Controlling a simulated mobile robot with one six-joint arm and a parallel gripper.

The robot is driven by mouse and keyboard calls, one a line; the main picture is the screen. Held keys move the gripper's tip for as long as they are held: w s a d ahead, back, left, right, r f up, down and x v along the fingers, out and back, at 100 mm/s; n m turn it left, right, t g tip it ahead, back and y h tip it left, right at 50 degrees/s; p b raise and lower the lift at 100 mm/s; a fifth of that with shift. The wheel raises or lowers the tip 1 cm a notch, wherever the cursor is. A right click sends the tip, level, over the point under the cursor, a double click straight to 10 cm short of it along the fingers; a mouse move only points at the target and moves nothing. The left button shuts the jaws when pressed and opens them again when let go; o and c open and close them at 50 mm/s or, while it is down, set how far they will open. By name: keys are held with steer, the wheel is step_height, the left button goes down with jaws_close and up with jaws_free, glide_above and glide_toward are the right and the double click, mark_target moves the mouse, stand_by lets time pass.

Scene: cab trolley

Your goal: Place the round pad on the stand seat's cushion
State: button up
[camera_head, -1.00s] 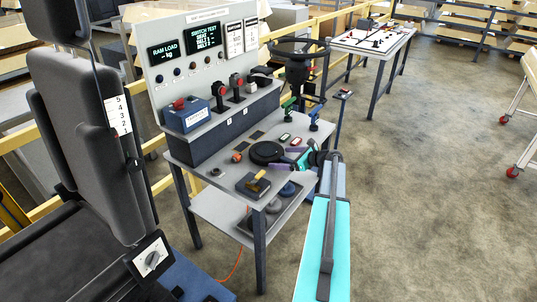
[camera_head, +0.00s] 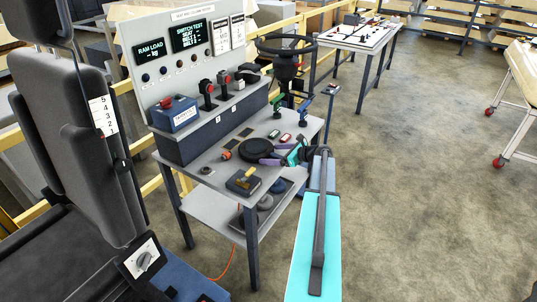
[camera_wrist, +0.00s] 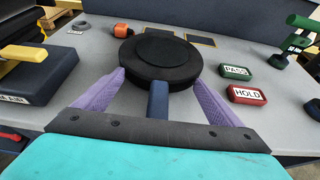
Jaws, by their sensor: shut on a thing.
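The round pad (camera_head: 256,149) is a thick black disc over the grey trolley top, and it fills the upper middle of the wrist view (camera_wrist: 150,62). A dark blue tab (camera_wrist: 158,100) sticks out from its near side. My gripper (camera_wrist: 158,78) has its purple fingers against both sides of the pad, shut on it; in the head view the gripper (camera_head: 272,153) reaches in from the right. I cannot tell if the pad is clear of the trolley top. The stand seat's dark cushion (camera_head: 75,255) is at the lower left, below its tall backrest.
The trolley top (camera_head: 212,183) holds a dark box with a yellow handle (camera_head: 243,181), an orange piece (camera_wrist: 121,30), and green PASS (camera_wrist: 235,72) and red HOLD (camera_wrist: 246,94) blocks. A steering wheel (camera_head: 287,45) stands behind. The floor at right is open.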

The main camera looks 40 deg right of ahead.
steer(key=shift+r+b, duration=1.05)
steer(key=shift+r, duration=3.95)
